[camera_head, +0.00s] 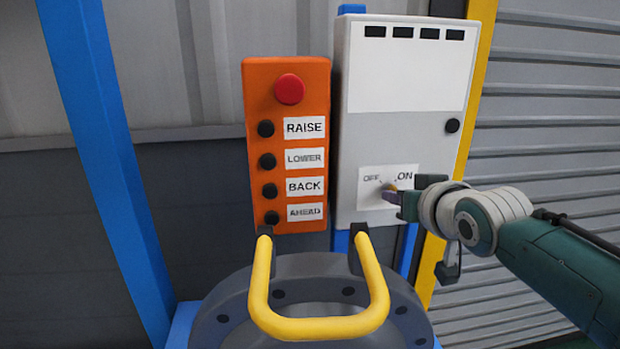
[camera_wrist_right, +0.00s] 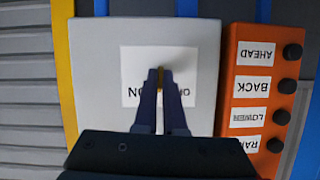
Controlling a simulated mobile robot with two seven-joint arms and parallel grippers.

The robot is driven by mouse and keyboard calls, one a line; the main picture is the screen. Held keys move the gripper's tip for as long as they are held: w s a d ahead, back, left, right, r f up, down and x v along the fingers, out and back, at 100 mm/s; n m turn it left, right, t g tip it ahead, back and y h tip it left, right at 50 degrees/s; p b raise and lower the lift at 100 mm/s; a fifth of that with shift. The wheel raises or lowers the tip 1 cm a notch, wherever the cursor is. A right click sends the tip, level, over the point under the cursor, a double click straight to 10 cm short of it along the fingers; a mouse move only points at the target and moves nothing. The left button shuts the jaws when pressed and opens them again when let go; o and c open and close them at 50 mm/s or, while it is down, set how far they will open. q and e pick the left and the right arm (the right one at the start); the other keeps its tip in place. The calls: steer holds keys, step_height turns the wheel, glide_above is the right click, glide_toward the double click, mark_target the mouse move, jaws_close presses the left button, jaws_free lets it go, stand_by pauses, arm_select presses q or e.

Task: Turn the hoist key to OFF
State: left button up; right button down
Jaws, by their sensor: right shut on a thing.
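The hoist key (camera_head: 391,187) sits on a white label marked OFF on the left and ON on the right, low on the front of a pale grey box (camera_head: 350,130). My right gripper (camera_head: 398,194) reaches in from the right and is shut on the key. In the right wrist view the key (camera_wrist_right: 160,76) shows as a small brass-coloured piece between the fingertips (camera_wrist_right: 160,88). The fingers cover part of the label there. I cannot tell exactly which mark the key points to. My left gripper is not in view.
An orange control panel (camera_head: 251,95) with a red button (camera_head: 290,89) and black buttons marked RAISE, LOWER, BACK and AHEAD hangs left of the box. A yellow handle (camera_head: 318,328) on a grey flange (camera_head: 232,302) stands in front. Blue (camera_head: 110,150) and yellow posts (camera_head: 477,70) flank them.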

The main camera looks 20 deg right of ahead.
arm_select(q)
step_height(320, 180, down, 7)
steer(key=b, duration=0.7)
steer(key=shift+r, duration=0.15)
arm_select(e)
steer(key=shift+w+a+f+n+h, duration=0.1)
steer(key=shift+n+h, duration=1)
steer(key=shift+n, duration=0.55)
steer(key=shift+a+n+h, duration=0.1)
steer(key=shift+n+h, duration=1)
steer(key=shift+n, duration=0.55)
steer(key=c, duration=1)
jaws_free()
